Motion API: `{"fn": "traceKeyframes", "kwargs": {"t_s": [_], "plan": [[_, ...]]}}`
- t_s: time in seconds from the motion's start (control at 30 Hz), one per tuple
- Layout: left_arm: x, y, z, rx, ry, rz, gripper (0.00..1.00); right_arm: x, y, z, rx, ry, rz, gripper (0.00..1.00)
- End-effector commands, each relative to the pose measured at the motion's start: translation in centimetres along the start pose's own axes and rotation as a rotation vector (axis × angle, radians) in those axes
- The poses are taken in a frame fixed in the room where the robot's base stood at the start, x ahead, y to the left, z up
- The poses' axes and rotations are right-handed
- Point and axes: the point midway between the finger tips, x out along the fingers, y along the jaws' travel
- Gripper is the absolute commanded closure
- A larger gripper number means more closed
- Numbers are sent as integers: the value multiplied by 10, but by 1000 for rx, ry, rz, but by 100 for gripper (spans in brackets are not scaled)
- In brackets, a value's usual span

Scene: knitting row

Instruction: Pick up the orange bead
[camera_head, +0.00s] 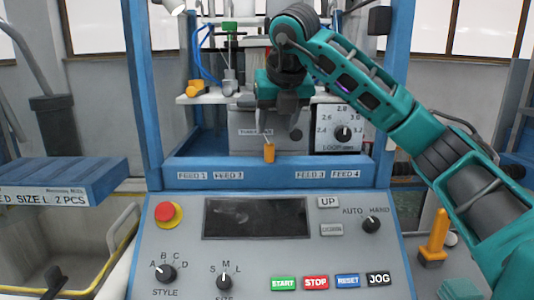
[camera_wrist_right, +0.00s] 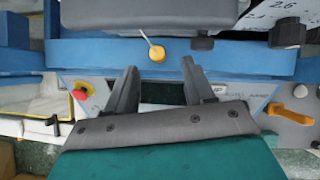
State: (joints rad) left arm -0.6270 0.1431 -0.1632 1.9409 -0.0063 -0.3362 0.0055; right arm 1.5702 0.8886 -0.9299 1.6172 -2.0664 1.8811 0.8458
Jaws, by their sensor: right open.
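I cannot tell the exact depth gap. My left gripper is not in view.
A blue machine frame (camera_head: 147,90) surrounds the bead area. A dial panel (camera_head: 343,128) stands right of it. Below is a grey control panel (camera_head: 180,240) with a red knob (camera_head: 168,214). An orange handle (camera_head: 436,236) stands at right, and an orange part (camera_head: 196,88) sits at upper left.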

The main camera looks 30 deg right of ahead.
Motion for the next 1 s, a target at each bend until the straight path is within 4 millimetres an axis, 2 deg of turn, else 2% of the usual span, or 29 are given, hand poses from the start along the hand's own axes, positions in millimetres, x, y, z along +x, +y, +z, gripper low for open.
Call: {"fn": "traceKeyframes", "kwargs": {"t_s": [0.1,0.33,0.6,0.9,1.0], "plan": [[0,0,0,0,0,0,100,18,0,0,0,2,0,47],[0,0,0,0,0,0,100,36,2,-1,-2,2,1,47],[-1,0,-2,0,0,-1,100,73,4,-4,-1,2,2,47],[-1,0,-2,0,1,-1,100,79,5,-4,-2,0,3,47],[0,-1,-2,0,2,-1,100,78,5,-4,-2,0,3,56]]}}
